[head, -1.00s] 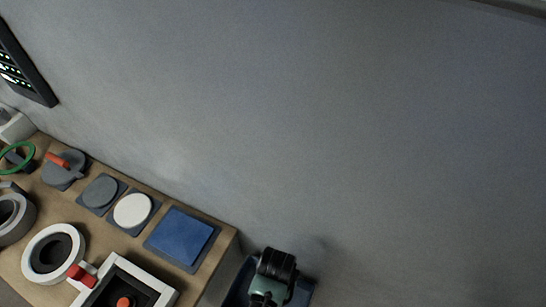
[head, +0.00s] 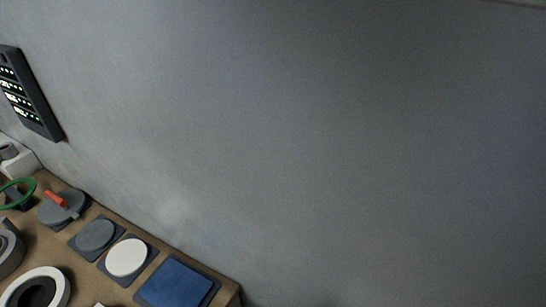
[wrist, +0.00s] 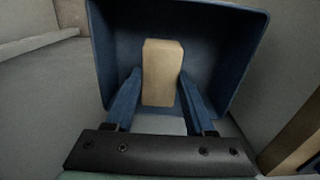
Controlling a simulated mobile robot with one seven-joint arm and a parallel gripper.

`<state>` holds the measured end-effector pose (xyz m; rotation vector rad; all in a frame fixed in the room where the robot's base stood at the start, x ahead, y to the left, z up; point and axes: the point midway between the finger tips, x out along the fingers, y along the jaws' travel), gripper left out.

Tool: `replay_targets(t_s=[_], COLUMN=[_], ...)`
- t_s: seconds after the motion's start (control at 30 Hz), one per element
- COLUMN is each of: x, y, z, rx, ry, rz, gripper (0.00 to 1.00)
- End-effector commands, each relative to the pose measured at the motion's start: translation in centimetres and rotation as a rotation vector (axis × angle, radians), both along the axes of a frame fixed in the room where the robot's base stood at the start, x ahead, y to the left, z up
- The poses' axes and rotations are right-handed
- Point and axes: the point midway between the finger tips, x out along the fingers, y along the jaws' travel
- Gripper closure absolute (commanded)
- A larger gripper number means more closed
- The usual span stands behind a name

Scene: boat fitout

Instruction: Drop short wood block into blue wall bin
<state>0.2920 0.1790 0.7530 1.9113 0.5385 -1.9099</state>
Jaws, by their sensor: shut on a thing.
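The short wood block (wrist: 162,75) is a pale tan piece in the middle of the wrist view. My gripper (wrist: 162,90) is shut on it, with one blue finger against each side. The blue wall bin (wrist: 230,50) lies behind and around the block in that view, its walls rising at left, right and top. The block and fingertips appear over or inside the bin's opening; how deep they are I cannot tell. In the head view neither the block, the bin nor my gripper shows.
A wooden bench (head: 140,240) with a blue square pad (head: 177,284), round discs and a green ring (head: 17,193) fills the lower left of the head view. A dark panel with lights (head: 30,95) hangs on the grey wall. A wooden edge (wrist: 295,140) shows at right in the wrist view.

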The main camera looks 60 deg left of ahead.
Motion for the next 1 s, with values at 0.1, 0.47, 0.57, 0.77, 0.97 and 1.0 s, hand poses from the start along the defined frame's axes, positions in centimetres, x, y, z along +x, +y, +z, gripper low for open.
replay_targets(t_s=[0.1,0.47,0.57,0.77,0.97,1.0], x=[0.0,0.0,0.0,0.1,0.1,0.1], y=[0.0,0.0,0.0,0.0,0.1,0.0], z=[0.1,0.0,0.3,2.9,7.5,8.4], rx=[0.0,0.0,0.001,0.002,0.004,0.003], ry=[0.0,0.0,-0.001,-0.003,-0.005,-0.004], rz=[0.0,0.0,0.0,-0.001,0.0,0.0], gripper=[0.33,0.11,0.11,0.11,0.11,0.11])
